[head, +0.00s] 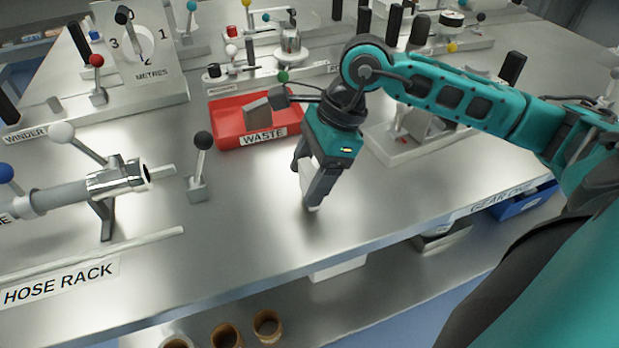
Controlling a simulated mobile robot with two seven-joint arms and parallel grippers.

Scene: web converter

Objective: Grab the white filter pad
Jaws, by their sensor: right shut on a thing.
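My right gripper (311,192) points down over the metal bench, in front of the red waste tray. It is shut on a white piece, the white filter pad (307,180), which shows between its dark fingers. Much of the pad is hidden by the fingers. The pad's lower end is close to the bench top, and I cannot tell whether it touches. My left gripper does not show.
The red tray (228,123) labelled WASTE stands just behind my right gripper. A black-knobbed lever (199,160) and a metal hose fitting (118,177) stand to the left. The bench top (240,235) in front is clear. Several brown rings lie on a lower shelf.

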